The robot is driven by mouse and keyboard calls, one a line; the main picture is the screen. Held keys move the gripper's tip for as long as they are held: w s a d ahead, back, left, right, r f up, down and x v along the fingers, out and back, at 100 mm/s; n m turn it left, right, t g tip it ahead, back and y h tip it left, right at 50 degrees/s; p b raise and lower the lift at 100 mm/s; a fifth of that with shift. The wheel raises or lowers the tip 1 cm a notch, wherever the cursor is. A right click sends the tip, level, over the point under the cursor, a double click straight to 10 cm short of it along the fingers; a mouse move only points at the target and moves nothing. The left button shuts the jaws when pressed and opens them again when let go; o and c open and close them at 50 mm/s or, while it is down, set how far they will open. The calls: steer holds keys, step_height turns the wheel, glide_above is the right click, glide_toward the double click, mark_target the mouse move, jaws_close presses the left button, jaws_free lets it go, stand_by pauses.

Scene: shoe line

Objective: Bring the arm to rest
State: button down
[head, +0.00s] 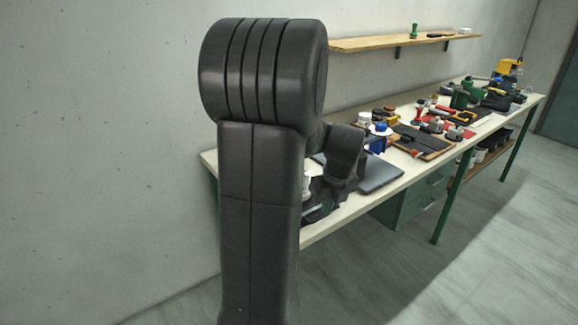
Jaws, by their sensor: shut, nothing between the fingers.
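My dark grey arm (262,190) stands upright in the left middle of the head view, with its rounded, ribbed joint (263,72) at the top. A smaller dark part of my arm (345,150) shows behind it on the right, over the near end of the bench. My gripper (333,187) is a dark shape low at that end, partly hidden by the arm. Its jaws are shut and hold nothing. The fingertips cannot be made out clearly.
A long pale workbench (330,228) on green legs runs away along the wall to the right, crowded with tools, trays and small parts. A dark flat slab (378,176) lies near my wrist. A wooden shelf (405,43) hangs above. The floor (490,250) at right is clear.

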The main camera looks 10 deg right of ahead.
steer(key=w+f, duration=0.2)
steer(key=f, duration=0.1)
steer(key=w+f, duration=0.2)
steer(key=f, duration=0.2)
steer(key=w+a+f, duration=0.1)
steer(key=w+f, duration=0.1)
steer(key=f, duration=0.1)
steer(key=shift+w+f, duration=0.2)
steer(key=shift+f, duration=0.2)
steer(key=shift+s+d, duration=0.1)
steer(key=shift+s, duration=0.1)
steer(key=shift+s+r, duration=0.1)
steer(key=shift+r, duration=0.05)
